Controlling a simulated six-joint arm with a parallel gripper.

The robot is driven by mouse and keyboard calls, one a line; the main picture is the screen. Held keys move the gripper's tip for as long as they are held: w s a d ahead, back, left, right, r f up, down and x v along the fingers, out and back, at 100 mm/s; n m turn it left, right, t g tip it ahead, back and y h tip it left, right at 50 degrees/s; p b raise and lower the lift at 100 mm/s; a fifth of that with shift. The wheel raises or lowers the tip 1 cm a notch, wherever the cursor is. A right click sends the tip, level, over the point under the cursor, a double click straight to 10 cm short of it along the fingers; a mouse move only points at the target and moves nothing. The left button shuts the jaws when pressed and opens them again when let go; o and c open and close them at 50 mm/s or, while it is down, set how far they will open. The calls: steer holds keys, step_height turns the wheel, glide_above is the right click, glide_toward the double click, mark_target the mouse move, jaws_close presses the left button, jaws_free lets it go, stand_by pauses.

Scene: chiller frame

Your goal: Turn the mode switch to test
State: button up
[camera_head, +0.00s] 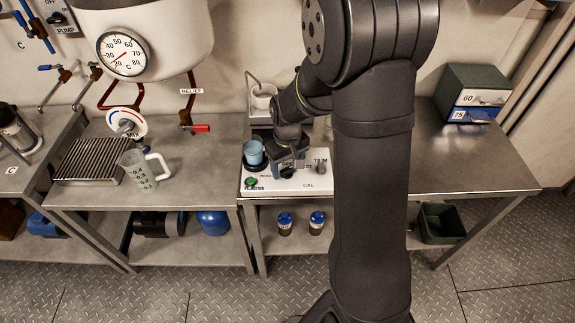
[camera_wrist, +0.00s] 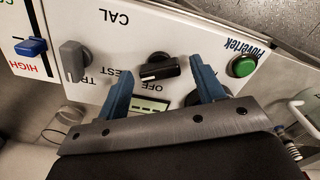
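The white control panel (camera_head: 262,189) lies on the middle bench. In the wrist view, the mode switch (camera_wrist: 160,70) is a black knob with an elongated handle, lying nearly crosswise. The labels OFF and TEST read upside down beside it, partly behind my finger. Which label it points to I cannot tell for sure. My gripper (camera_wrist: 160,65) is open, with one blue finger on each side of the switch; gaps show between fingers and knob. In the head view my gripper (camera_head: 289,164) is over the panel, and the switch is largely hidden.
A grey knob (camera_wrist: 74,61) and a blue slider (camera_wrist: 30,47) lie left of the switch in the wrist view, a green button (camera_wrist: 242,66) right. A blue cup (camera_head: 253,153) stands at the panel's left end.

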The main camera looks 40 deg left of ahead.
mark_target(288, 169)
step_height(288, 169, up, 17)
steer(key=shift+r, duration=0.2)
stand_by(0.6)
steer(key=shift+f, duration=0.15)
stand_by(0.3)
step_height(288, 169, down, 17)
steer(key=shift+f, duration=0.15)
stand_by(0.5)
